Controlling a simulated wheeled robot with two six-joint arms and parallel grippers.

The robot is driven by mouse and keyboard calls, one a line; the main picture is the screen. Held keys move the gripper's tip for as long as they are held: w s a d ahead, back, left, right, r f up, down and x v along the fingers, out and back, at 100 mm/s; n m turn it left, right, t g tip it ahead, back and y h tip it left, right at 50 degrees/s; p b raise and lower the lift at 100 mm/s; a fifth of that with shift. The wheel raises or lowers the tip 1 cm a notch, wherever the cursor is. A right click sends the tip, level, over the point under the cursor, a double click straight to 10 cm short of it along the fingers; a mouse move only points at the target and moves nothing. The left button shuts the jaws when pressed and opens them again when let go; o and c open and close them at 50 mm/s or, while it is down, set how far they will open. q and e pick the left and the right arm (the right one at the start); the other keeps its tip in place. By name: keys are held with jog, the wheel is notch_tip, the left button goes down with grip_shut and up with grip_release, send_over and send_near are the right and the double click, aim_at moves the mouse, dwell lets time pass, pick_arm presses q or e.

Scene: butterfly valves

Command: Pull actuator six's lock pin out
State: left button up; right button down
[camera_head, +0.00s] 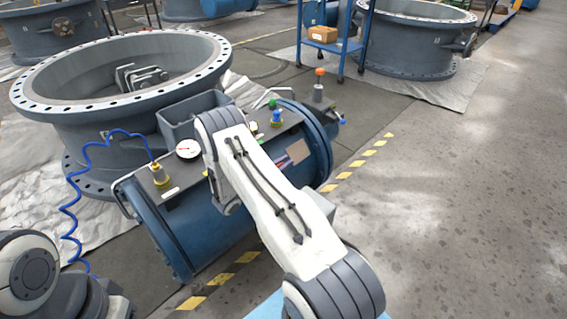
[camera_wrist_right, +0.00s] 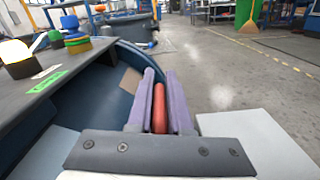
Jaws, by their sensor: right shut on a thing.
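Actuator six appears to be the blue cylinder (camera_head: 218,240) with a dark top plate, beside a large grey flanged valve body (camera_head: 70,120). My right arm reaches over the cylinder in the head view and hides its own gripper. In the right wrist view my right gripper (camera_wrist_right: 160,105) is shut on an upright red piece (camera_wrist_right: 159,108), which looks like the lock pin's handle. The blue cylinder wall (camera_wrist_right: 110,85) is just left of the fingers. Whether the pin still sits in its hole is hidden. My left gripper is out of view; part of my left arm shows at bottom left.
On the top plate are a white gauge (camera_head: 188,149), a yellow fitting (camera_head: 160,175) with a coiled blue hose (camera_head: 85,165), and a blue knob (camera_head: 277,116). An orange-topped post (camera_head: 319,85) stands behind. A blue cart (camera_head: 335,45) is farther back. Bare floor lies right.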

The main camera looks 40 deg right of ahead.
jog(key=shift+w+a+r, duration=0.1)
jog(key=shift+w+r, duration=0.05)
jog(key=shift+w, duration=0.05)
notch_tip(320, 180, up, 4)
jog(key=p, duration=0.3)
jog(key=c, duration=0.9)
grip_release()
jog(key=shift+r, duration=0.1)
jog(key=shift+s, duration=0.1)
jog(key=a, duration=0.3)
jog(key=a+p, duration=0.1)
jog(key=a, duration=0.6)
jog(key=shift+s+a, duration=0.2)
jog(key=shift+s, duration=0.2)
